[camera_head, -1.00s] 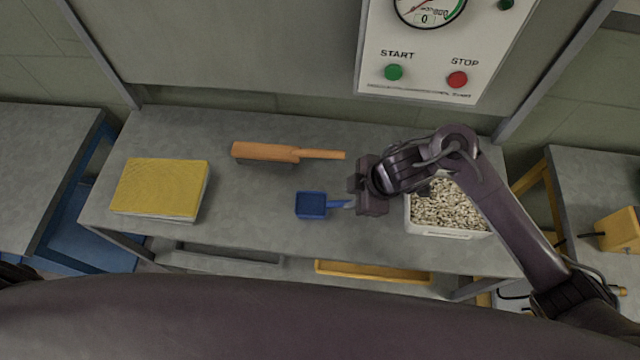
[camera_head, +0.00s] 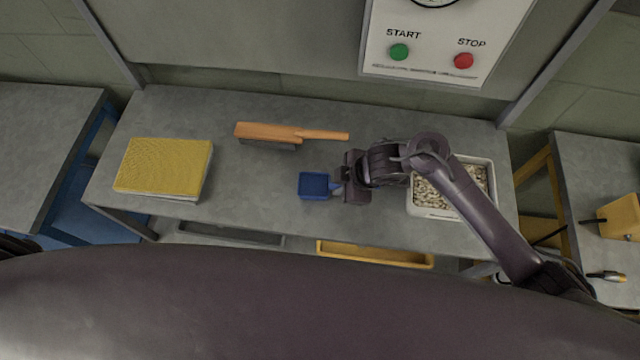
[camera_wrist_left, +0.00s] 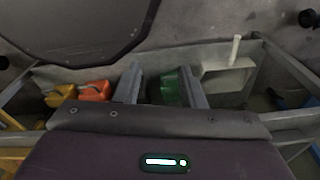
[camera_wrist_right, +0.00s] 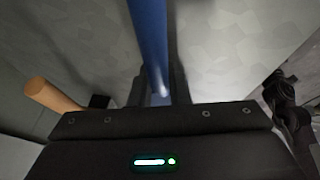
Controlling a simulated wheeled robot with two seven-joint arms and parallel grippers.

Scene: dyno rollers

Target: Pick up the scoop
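The blue scoop (camera_head: 313,186) lies on the grey workbench (camera_head: 250,185), its square pan pointing left and its handle to the right. My right gripper (camera_head: 343,184) is low at the handle and hides most of it in the head view. In the right wrist view, the blue handle (camera_wrist_right: 152,45) runs between the fingers (camera_wrist_right: 160,85), which look closed against it. The pan looks level with the bench; I see no clear lift. My left gripper (camera_wrist_left: 163,85) shows only in its own wrist view, with fingers apart and nothing held, away from the scoop.
An orange-handled brush (camera_head: 268,133) lies behind the scoop, a yellow block (camera_head: 163,167) at left. A white tray of pale pellets (camera_head: 449,213) stands under my right forearm. A yellow tray (camera_head: 375,254) is below the bench front. A START/STOP panel (camera_head: 430,75) is behind.

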